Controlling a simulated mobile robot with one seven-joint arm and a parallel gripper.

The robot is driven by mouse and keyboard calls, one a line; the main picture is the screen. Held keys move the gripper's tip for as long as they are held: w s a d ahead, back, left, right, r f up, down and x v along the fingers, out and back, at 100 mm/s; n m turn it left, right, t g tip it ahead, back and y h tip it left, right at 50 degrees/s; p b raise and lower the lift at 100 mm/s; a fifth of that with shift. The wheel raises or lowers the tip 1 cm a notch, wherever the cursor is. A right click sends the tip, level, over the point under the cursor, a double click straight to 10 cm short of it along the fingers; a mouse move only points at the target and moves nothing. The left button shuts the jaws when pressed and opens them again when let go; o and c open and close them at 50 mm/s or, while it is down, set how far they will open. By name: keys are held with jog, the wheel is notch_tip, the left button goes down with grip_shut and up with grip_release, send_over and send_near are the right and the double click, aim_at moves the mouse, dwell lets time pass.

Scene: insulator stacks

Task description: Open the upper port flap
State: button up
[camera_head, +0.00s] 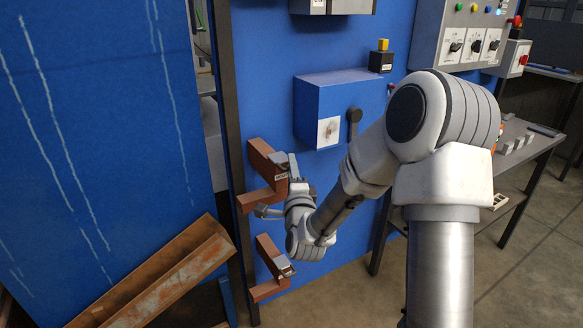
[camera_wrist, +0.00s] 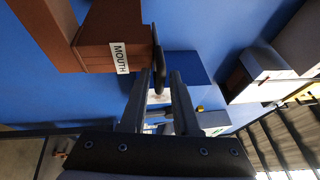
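The upper port (camera_head: 262,160) is a brown, bent duct on the blue panel, with a grey flap (camera_head: 278,158) at its mouth. In the wrist view, its brown end (camera_wrist: 95,35) carries a label reading MOUTH, and the flap (camera_wrist: 158,55) shows edge-on as a thin dark plate. My gripper (camera_head: 282,188) is at the upper port's mouth in the head view. In the wrist view, the two fingers of my gripper (camera_wrist: 162,78) are apart, with the flap's edge near or between their tips. I cannot tell whether they touch it.
A similar lower port (camera_head: 268,258) sits below. A blue box (camera_head: 330,105) with a dark handle is right of the upper port. A rusty trough (camera_head: 165,280) leans at the lower left. A bench (camera_head: 520,150) stands at the right.

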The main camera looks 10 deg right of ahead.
grip_shut()
jog(key=shift+r, duration=0.3)
dwell(0.9)
